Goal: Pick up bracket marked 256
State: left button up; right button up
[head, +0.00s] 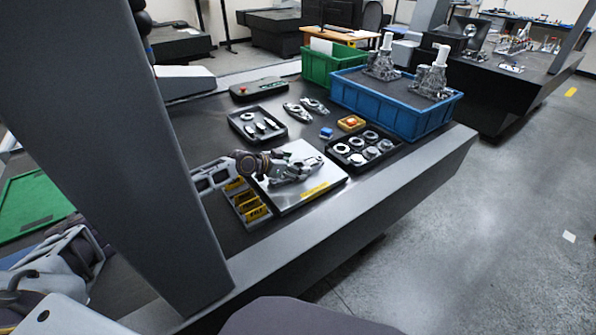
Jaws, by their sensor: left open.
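My left gripper (306,170) reaches in from the left, past the dark upright, and is low over a silver plate (290,203). Its grey fingers are apart, and no part is clearly held between them. Two grey metal parts, possibly brackets, lie on the dark table behind the plate: one (297,113) on the left and one (315,105) on the right. Two larger metal castings, one (383,62) at the left and one (432,80) at the right, stand upright on the blue crate. I cannot read the number 256 on any part. My right gripper is not in view.
A black tray (233,123) holds small metal parts; another (388,157) holds rings. Yellow-marked pieces (250,208) lie in a tray beside the plate. The blue crate (375,107) and green crate (317,68) stand at the back. A thick dark upright (125,130) blocks the left.

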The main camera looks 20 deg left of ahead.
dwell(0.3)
pick_arm(q)
jog(key=c, duration=1.4)
jog(key=shift+r, duration=0.1)
jog(key=shift+c, duration=0.5)
